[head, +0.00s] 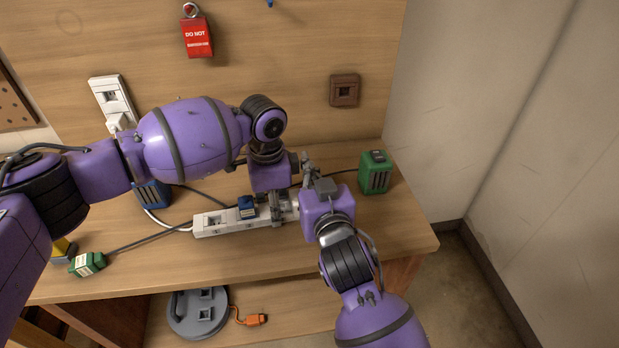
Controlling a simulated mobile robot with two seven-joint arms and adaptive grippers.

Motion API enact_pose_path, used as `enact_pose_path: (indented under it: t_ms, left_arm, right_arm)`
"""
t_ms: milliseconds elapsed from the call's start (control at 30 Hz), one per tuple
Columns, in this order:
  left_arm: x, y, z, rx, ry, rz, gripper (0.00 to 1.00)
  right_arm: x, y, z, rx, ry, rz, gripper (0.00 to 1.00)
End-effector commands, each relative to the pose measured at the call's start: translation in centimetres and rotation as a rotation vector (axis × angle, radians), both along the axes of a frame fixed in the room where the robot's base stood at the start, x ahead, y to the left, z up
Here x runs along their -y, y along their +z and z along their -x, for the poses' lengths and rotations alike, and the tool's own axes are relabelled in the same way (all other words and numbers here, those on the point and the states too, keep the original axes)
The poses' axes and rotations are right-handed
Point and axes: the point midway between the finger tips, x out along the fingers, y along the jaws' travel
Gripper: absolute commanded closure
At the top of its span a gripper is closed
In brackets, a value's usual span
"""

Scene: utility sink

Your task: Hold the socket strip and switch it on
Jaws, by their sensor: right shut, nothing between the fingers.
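The white socket strip (207,226) lies on the wooden bench, with a blue plug (247,207) in it. Its right end is largely hidden by my grippers, and I cannot make out its switch. My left gripper (279,207) points down at the strip, right of the blue plug, with its fingers at the strip. Whether they are closed on it is not clear. My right gripper (307,168) is shut and empty, just beyond the strip's right end and close beside the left gripper.
A green block-shaped device (375,172) stands at the right. A blue one (153,194) is partly behind my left arm. A green-and-white plug (87,264) lies front left. Cables cross the bench. A white wall socket (112,98) and a brown one (344,90) are on the back panel. The front right bench is clear.

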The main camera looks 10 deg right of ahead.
Motion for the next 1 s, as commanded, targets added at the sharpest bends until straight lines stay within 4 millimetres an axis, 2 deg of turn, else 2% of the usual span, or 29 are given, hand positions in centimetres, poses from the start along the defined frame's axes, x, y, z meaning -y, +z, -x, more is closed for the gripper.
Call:
enact_pose_path:
  t_ms: [100, 233, 567, 733, 1000]
  left_arm:
    - [0.0, 0.0, 0.0, 0.000, 0.000, 0.000, 1.00]
    - [0.0, 0.0, 0.0, 0.000, 0.000, 0.000, 1.00]
    - [0.0, 0.0, 0.0, 0.000, 0.000, 0.000, 1.00]
    - [0.0, 0.0, 0.0, 0.000, 0.000, 0.000, 1.00]
    - [0.0, 0.0, 0.0, 0.000, 0.000, 0.001, 1.00]
  right_arm:
    - [0.0, -1.4, -0.1, 0.001, 0.001, 0.000, 1.00]
    - [0.0, -2.1, -0.2, 0.002, 0.001, 0.000, 1.00]
    - [-0.1, -2.2, -0.2, 0.003, 0.001, 0.000, 1.00]
    - [-0.2, -3.1, -0.9, 0.001, 0.000, -0.005, 1.00]
    - [-0.1, -2.7, -0.9, 0.004, 0.001, 0.000, 1.00]
